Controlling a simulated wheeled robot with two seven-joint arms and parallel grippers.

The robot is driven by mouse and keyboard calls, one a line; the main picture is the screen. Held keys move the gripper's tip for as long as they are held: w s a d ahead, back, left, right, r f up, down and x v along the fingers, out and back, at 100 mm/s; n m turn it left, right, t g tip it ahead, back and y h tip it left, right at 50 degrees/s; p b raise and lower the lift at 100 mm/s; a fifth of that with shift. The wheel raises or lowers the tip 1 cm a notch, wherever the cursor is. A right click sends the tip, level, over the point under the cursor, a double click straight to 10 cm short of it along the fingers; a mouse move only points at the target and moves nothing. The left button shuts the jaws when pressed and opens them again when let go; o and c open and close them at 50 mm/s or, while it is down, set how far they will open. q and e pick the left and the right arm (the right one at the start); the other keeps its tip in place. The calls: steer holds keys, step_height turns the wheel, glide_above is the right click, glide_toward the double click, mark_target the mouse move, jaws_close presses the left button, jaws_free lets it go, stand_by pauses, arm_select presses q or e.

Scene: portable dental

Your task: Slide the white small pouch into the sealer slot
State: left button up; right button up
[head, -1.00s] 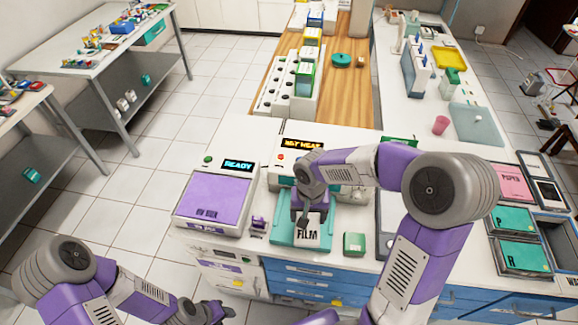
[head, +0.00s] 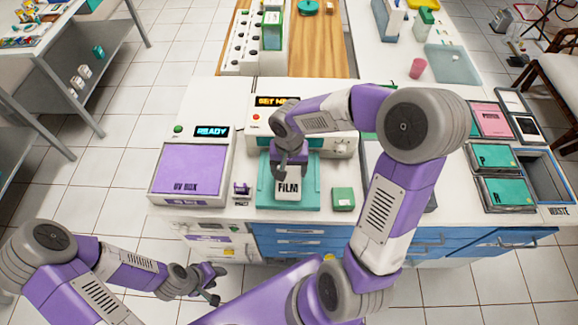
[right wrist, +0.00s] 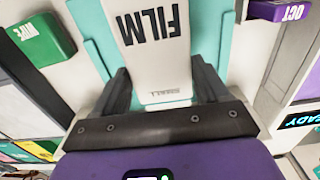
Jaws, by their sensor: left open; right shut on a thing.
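The white small pouch (head: 288,188), marked FILM, is over the teal tray (head: 308,200) in front of the sealer. My right gripper (head: 290,166) is shut on its far end. In the right wrist view the pouch (right wrist: 150,62) lies between the two dark fingers of this gripper (right wrist: 163,92). The sealer (head: 345,146) is a white and teal machine with an orange-lit display, partly hidden behind my right arm. Its slot cannot be made out. My left gripper (head: 210,286) is open and empty, low at the left, away from the counter top.
A purple-lidded UV box (head: 190,170) stands left of the tray, with a small purple item (head: 242,190) between. A green box (head: 343,198) sits close to the tray's right side. Teal and pink packs (head: 492,156) lie at the right.

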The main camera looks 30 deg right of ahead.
step_height(320, 180, down, 2)
steer(key=shift+f+b, duration=0.1)
steer(key=shift+b, duration=0.5)
steer(key=shift+w+d+p, duration=0.2)
steer(key=shift+w+d, duration=0.4)
steer(key=shift+w, duration=0.4)
steer(key=shift+w+d+p, duration=0.15)
steer(key=shift+w+d, duration=0.45)
steer(key=shift+w, duration=0.35)
steer(key=shift+f, duration=0.1)
steer(key=o, duration=1.1)
step_height(320, 180, up, 8)
steer(key=shift+f+p, duration=0.2)
steer(key=shift+p, duration=0.45)
